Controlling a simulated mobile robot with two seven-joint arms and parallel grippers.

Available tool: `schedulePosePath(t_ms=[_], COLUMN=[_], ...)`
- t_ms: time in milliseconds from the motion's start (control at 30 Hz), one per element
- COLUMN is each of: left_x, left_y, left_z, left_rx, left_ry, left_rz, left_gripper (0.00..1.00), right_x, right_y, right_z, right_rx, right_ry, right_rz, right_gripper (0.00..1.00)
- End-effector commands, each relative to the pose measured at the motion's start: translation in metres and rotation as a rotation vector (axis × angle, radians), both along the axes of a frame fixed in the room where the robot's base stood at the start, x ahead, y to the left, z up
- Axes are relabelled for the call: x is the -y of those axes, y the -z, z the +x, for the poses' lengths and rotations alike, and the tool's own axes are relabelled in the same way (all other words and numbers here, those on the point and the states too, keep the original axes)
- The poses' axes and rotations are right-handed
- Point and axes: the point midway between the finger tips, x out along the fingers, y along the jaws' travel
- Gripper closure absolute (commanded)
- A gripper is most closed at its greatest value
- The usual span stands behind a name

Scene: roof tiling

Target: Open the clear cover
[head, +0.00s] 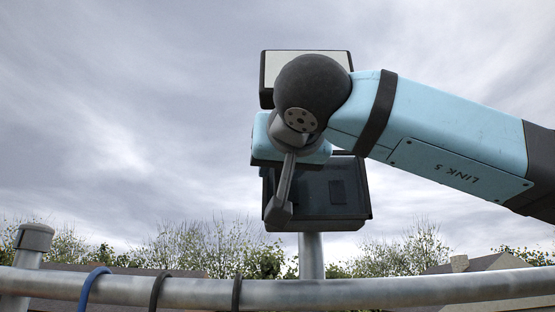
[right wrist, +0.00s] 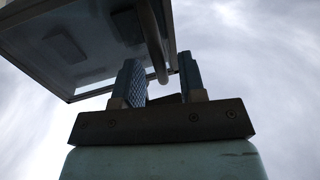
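A dark box (head: 348,207) stands on a grey post above the rail in the head view, with a darker square on its face. In the right wrist view a dark-framed, see-through panel (right wrist: 88,68), seemingly the clear cover, shows from below at upper left. A curved grey bar (right wrist: 151,40) hangs along its right side. My left gripper is out of view.
A pale panel in a black frame (head: 307,65) shows above the box, partly behind my right wrist. A grey metal rail (head: 400,292) crosses the front, with blue and dark loops (head: 92,285) over it at left. Open sky lies left of the box.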

Motion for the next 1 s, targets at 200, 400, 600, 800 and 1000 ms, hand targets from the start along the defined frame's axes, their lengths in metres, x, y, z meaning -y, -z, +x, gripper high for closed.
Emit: schedulePosePath(t_ms=[200, 400, 600, 800, 1000], left_x=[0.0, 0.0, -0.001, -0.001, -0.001], left_y=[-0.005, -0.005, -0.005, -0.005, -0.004], left_z=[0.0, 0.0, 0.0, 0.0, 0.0], left_rx=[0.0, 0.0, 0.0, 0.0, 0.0], left_ry=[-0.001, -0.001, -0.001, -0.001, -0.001], left_rz=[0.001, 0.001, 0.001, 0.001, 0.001], left_gripper=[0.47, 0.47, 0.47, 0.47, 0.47], right_x=[-0.003, -0.003, -0.003, -0.003, -0.001], right_y=[0.0, 0.0, 0.0, 0.0, 0.0], right_z=[0.016, 0.017, 0.017, 0.017, 0.014], right_rx=[-0.001, 0.0, 0.0, 0.0, 0.001], right_ry=[0.0, -0.001, -0.001, -0.001, -0.007], right_rz=[0.0, 0.0, 0.0, 0.001, 0.001], right_gripper=[0.63, 0.63, 0.9, 1.0, 1.0])
